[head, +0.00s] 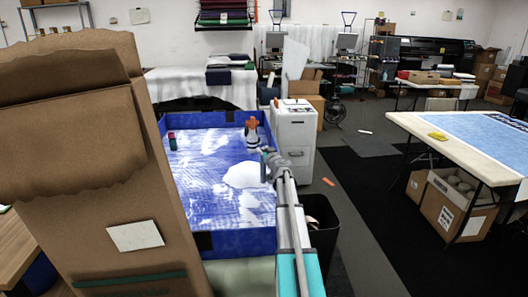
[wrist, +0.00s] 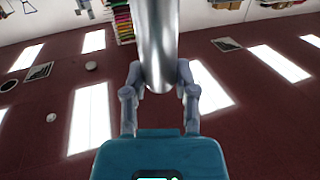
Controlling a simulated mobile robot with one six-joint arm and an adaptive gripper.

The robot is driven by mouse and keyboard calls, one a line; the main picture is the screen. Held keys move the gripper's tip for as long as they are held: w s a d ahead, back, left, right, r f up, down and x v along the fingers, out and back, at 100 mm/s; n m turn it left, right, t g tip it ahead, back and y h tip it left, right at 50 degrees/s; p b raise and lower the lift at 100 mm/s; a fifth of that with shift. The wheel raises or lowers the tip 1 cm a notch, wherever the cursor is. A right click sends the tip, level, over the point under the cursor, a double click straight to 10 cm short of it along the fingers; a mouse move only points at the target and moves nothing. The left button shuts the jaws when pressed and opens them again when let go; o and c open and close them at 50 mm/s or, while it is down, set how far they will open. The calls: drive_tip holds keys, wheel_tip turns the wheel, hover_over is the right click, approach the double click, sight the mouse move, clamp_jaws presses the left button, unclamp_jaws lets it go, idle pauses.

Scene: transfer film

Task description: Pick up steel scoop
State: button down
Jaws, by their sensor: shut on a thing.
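My gripper (wrist: 159,82) is shut on the steel scoop (wrist: 158,42) in the wrist view. The scoop shows as a smooth, shiny metal piece that rises between the two fingers and runs out of the top of the picture. Its far end is out of view. In the head view my gripper (head: 268,160) is at the far end of my arm, over the right side of the blue-walled tray (head: 240,242). The scoop is too small and too covered there to make out clearly.
A white patch (head: 243,175) lies in the tray. An orange-topped object (head: 251,124) and a small dark red and green item (head: 172,141) are near its back. A large cardboard box (head: 95,170) blocks the left. A white cabinet (head: 294,135) stands behind right, a black bin (head: 322,225) nearer.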

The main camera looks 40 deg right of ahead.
drive_tip(key=shift+r+p, duration=1.1)
drive_tip(key=shift+r, duration=0.5)
